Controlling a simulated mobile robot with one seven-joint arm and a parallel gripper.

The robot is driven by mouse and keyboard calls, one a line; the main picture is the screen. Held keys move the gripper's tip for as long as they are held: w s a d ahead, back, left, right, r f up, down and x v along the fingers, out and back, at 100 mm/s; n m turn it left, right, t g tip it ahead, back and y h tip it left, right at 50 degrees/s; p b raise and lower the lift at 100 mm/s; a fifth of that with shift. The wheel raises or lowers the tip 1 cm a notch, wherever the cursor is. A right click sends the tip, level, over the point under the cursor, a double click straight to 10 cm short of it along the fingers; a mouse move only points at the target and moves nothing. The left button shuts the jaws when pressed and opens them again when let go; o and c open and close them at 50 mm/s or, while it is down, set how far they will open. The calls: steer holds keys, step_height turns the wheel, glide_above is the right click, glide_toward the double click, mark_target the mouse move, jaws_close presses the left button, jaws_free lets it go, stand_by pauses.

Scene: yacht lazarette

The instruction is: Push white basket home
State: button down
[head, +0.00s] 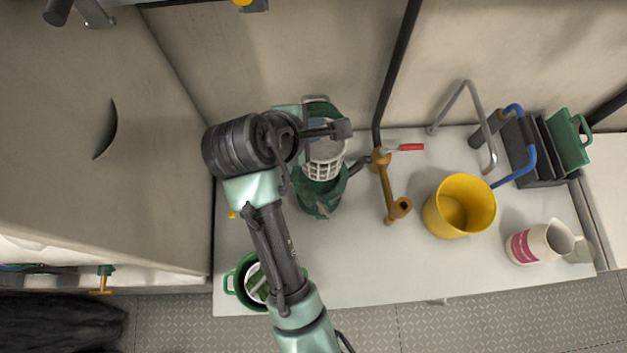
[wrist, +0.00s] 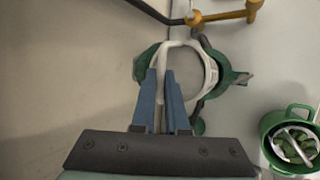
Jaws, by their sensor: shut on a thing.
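The white basket (head: 323,167) has slotted sides and a round rim, and stands upright at the green strainer body (head: 318,198). Its slotted wall shows above the green body in the head view; how deep it sits is hidden. In the wrist view the basket's white rim (wrist: 212,72) lies within the outline of the green body (wrist: 148,72). My gripper (head: 338,129) is over the basket's far side in the head view. In the wrist view my gripper (wrist: 163,78) is shut on a white part of the basket at the rim's near left.
A brass valve (head: 390,190) on a dark pipe and a red-handled tool (head: 408,147) are just right. A yellow bucket (head: 460,206), a white jug (head: 540,243) and a dark rack (head: 540,150) stand further right. A green tub (head: 231,284) with contents is at the front left.

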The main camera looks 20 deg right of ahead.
step_height(320, 180, down, 2)
steer(key=shift+w+a+b, duration=0.1)
steer(key=shift+b, duration=0.3)
step_height(320, 180, down, 18)
steer(key=shift+r, duration=0.15)
steer(key=shift+b, duration=0.3)
steer(key=c, duration=0.9)
jaws_free()
steer(key=shift+c, duration=0.2)
steer(key=v, duration=1.2)
steer(key=shift+p, duration=0.45)
